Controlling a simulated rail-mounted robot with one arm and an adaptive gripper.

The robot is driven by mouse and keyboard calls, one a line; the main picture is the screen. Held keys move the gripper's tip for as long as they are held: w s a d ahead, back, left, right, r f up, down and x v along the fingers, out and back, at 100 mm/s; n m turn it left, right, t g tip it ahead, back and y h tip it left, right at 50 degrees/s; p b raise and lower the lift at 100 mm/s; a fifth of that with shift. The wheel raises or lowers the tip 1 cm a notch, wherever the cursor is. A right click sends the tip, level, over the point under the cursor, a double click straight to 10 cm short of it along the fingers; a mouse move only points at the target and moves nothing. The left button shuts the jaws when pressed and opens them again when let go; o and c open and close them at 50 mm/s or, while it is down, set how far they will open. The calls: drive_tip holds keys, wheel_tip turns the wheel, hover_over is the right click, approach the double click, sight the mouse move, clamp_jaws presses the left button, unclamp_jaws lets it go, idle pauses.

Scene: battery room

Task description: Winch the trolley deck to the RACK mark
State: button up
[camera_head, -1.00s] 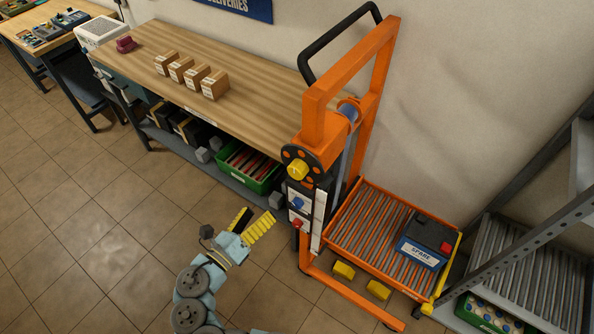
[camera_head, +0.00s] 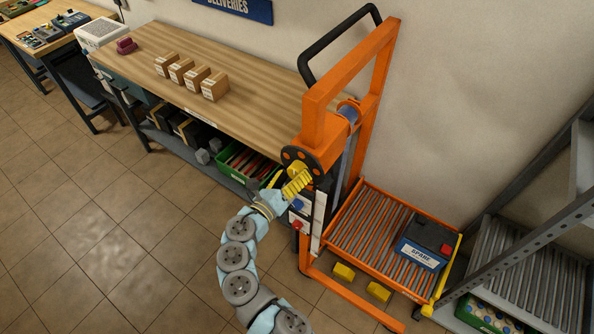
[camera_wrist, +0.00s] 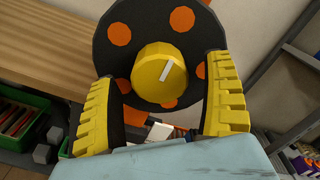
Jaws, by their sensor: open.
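The orange trolley (camera_head: 313,124) stands right of the bench with its roller deck (camera_head: 356,235) low down. A dark battery labelled SPARE (camera_head: 421,246) sits on the deck's right part. The winch's yellow knob (camera_wrist: 160,75), with a white line, sits on a black disc with orange spots (camera_wrist: 121,34). My gripper (camera_wrist: 160,108) is open in the wrist view, its yellow fingers apart either side of the lower disc, with the knob between and beyond them. In the head view my gripper (camera_head: 288,188) partly covers the knob. I cannot see a RACK mark clearly.
The wooden bench (camera_head: 255,112) with several small boxes is left of the trolley. A green crate (camera_head: 235,168) sits under it. A grey roller rack (camera_head: 525,262) stands right of the deck. Tiled floor in front is clear.

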drive_tip(key=shift+x, duration=0.85)
drive_tip(key=c, duration=1.2)
drive_tip(key=shift+m, duration=0.3)
